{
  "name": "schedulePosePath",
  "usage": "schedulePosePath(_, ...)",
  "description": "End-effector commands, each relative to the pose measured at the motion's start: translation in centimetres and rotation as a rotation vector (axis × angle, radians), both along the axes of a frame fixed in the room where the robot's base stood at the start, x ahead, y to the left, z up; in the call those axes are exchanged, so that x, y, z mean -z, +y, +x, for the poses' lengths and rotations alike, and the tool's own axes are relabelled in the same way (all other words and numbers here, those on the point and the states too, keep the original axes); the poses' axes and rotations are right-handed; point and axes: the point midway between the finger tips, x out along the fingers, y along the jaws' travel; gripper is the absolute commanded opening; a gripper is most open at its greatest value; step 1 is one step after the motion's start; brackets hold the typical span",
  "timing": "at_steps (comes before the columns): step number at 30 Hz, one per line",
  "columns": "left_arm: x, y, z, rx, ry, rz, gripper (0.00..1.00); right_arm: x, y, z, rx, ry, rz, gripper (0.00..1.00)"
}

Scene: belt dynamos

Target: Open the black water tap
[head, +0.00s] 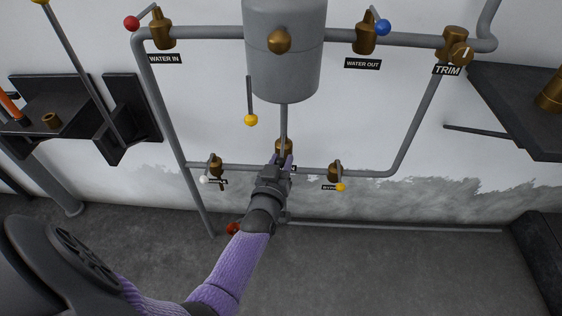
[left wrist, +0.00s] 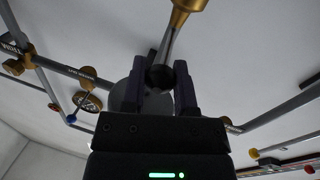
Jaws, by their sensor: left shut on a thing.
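The black tap's brass body (head: 284,146) sits on the pipe below the grey tank in the head view. My left gripper (head: 282,160) is in front of it and hides its knob there. In the left wrist view the tap's lever (left wrist: 172,42) runs from a brass fitting (left wrist: 186,10) down to a round black knob (left wrist: 160,77). My left gripper is shut on this knob, with one finger on each side. The label beside the tap is almost wholly covered by the gripper. My right gripper is not in view.
Taps with a white knob (head: 205,179) and a yellow knob (head: 340,187) flank my gripper on the lower pipe. The grey tank (head: 284,60) and a hanging yellow-knobbed lever (head: 250,105) are above. Dark shelves (head: 530,105) stand at both sides.

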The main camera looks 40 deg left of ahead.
Motion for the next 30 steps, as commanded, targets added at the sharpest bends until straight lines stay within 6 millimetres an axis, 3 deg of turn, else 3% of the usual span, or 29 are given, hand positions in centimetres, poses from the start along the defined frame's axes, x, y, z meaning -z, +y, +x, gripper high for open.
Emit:
schedulePosePath(20,0.3,0.0,-0.1,0.015,0.006,-0.001,0.0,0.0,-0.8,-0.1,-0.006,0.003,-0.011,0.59)
schedulePosePath(30,0.5,1.3,-1.0,0.192,0.012,0.009,0.0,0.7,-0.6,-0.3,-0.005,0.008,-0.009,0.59)
